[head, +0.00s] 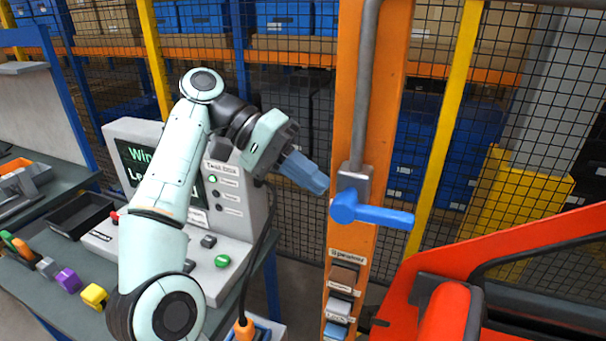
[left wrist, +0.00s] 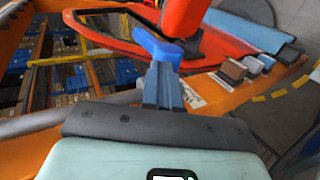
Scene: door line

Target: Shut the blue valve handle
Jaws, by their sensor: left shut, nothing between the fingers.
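The blue valve handle (head: 370,212) is on a grey valve body (head: 354,180) on the orange post (head: 372,100). Its lever points right, nearly level, across the line of the vertical grey pipe. My left gripper (head: 322,184), with blue fingers, is shut and empty, just left of and slightly above the handle's hub. In the left wrist view the handle (left wrist: 158,46) shows just beyond the fingertips (left wrist: 160,72); I cannot tell whether they touch. My right gripper is not in view.
A console with a screen (head: 140,165) stands left on a bench with coloured blocks (head: 94,295). Small labelled boxes (head: 342,290) sit low on the post. Mesh fencing stands behind.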

